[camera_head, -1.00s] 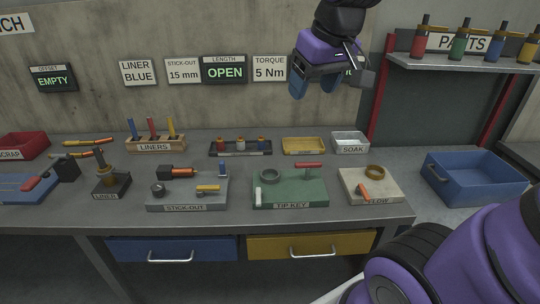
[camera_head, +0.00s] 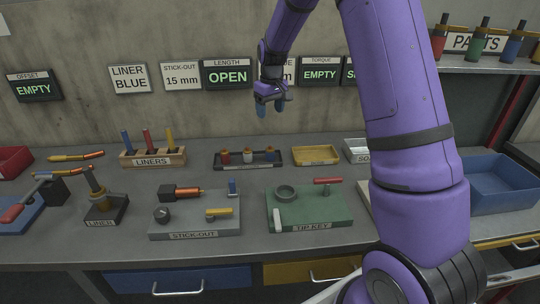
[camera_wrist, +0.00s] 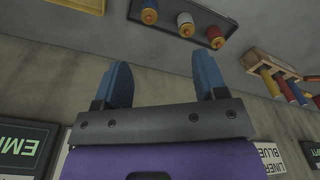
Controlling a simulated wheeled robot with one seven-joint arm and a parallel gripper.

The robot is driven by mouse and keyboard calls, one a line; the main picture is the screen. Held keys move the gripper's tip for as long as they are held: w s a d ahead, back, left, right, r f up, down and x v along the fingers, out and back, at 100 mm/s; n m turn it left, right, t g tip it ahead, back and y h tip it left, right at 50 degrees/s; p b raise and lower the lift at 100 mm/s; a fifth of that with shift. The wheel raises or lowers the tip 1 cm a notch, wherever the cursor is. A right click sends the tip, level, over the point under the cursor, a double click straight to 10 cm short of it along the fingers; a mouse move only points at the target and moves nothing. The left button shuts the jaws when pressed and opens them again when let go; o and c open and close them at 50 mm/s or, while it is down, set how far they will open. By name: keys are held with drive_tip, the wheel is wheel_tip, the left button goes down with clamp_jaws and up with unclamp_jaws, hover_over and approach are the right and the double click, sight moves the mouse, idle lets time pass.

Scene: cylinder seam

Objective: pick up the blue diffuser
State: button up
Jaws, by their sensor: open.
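A dark tray (camera_head: 247,166) at the back of the bench holds three small capped pieces in a row, red, white and blue. The blue diffuser (camera_head: 270,154) is the rightmost piece in the head view. My gripper (camera_head: 271,108) is open and empty, with blue fingers, in the air above the tray. Its fingers also show in the wrist view (camera_wrist: 163,66), apart from the pieces.
The liner rack (camera_head: 153,157) stands left of the tray, and a yellow tray (camera_head: 315,154) lies to its right. The stick-out fixture (camera_head: 195,219) and green tip key plate (camera_head: 308,207) are in front. The wall with signs is close behind. My arm hides part of the right side.

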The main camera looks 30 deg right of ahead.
approach(270, 149)
drive_tip(key=shift+w+g, duration=0.4)
drive_tip(key=shift+w, duration=0.2)
wheel_tip(270, 149, down, 11)
drive_tip(key=shift+s+r, duration=0.15)
drive_tip(key=shift+r, duration=0.05)
drive_tip(key=c, duration=1)
drive_tip(key=shift+r, duration=0.1)
drive_tip(key=shift+c, duration=0.2)
